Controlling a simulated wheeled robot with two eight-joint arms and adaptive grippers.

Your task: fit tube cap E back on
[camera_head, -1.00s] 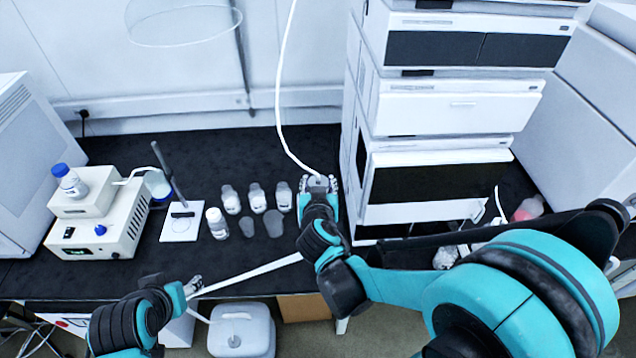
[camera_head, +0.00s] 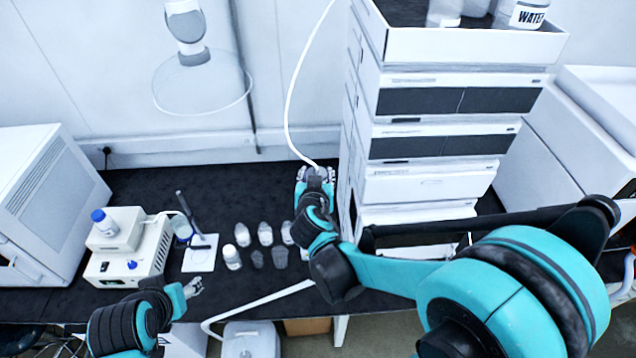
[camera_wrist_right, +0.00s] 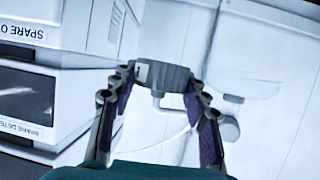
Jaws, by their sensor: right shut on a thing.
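A grey cap (camera_wrist_right: 163,76) is between the fingertips of my right gripper (camera_wrist_right: 160,85) in the right wrist view. In the head view my right gripper (camera_head: 315,174) is over the back of the dark bench, left of the instrument stack. A white tube (camera_head: 290,100) runs up from the cap there. Several small bottles (camera_head: 265,234) stand left of the right gripper; my arm may hide others. My left gripper (camera_head: 194,287) is low near the bench's front edge, too small to read its jaws.
The tall white instrument stack (camera_head: 428,186) stands close to the right of my right gripper. A white-capped bottle (camera_head: 232,258), a stirrer plate with a stand (camera_head: 200,255) and a white device (camera_head: 128,250) are to the left.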

